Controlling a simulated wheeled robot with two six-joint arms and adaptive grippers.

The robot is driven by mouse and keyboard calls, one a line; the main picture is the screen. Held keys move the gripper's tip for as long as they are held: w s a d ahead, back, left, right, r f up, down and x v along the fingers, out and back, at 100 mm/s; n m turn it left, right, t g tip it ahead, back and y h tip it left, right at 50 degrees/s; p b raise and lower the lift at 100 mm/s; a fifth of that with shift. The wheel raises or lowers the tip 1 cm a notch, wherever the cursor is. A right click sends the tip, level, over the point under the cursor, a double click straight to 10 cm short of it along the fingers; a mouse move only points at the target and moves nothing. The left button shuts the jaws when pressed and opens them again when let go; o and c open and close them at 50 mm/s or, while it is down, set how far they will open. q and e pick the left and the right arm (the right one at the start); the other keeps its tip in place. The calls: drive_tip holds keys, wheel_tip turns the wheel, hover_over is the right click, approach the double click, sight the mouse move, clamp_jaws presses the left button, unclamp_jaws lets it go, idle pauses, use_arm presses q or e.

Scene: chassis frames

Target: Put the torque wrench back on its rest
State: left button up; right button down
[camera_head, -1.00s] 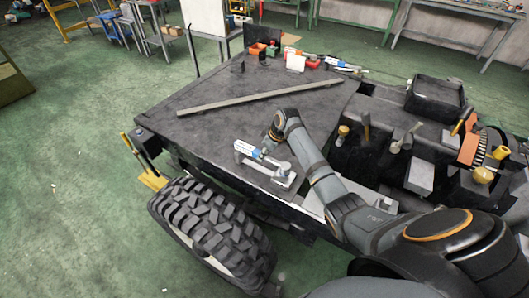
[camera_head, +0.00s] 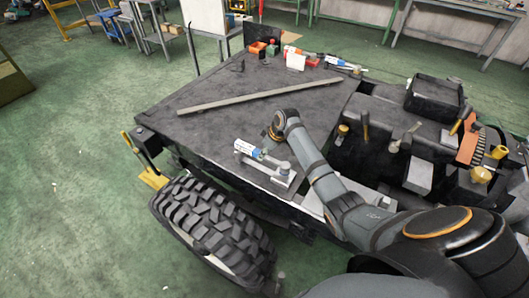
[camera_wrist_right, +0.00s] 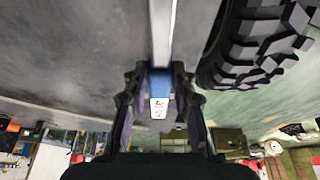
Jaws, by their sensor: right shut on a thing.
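The torque wrench (camera_head: 246,147) has a white and blue handle and lies over the dark table top at its near edge. In the right wrist view, its blue handle with a white label (camera_wrist_right: 159,95) sits between the fingers, and its silver shaft runs upward. My right gripper (camera_wrist_right: 158,78) is shut on the handle; in the head view, the gripper (camera_head: 266,151) is small and partly hidden by its wrist. A grey rest (camera_head: 268,170) with an upright block at its right end is just below the wrench. I cannot tell whether they touch. My left gripper is not in view.
A long grey bar (camera_head: 262,96) lies across the table behind the wrench. A large tyre (camera_head: 213,232) stands below the near edge. Tools and small boxes line the far edge. A black bin (camera_head: 434,97) and several upright tools stand at the right.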

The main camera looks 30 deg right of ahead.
drive_tip(key=shift+f, duration=0.25)
drive_tip(key=shift+f, duration=0.3)
drive_tip(key=shift+f, duration=0.3)
idle(0.6)
drive_tip(key=c, duration=1)
unclamp_jaws()
drive_tip(key=shift+s, duration=0.1)
wheel_tip(320, 180, up, 7)
drive_tip(key=p, duration=0.7)
drive_tip(key=shift+p, duration=0.35)
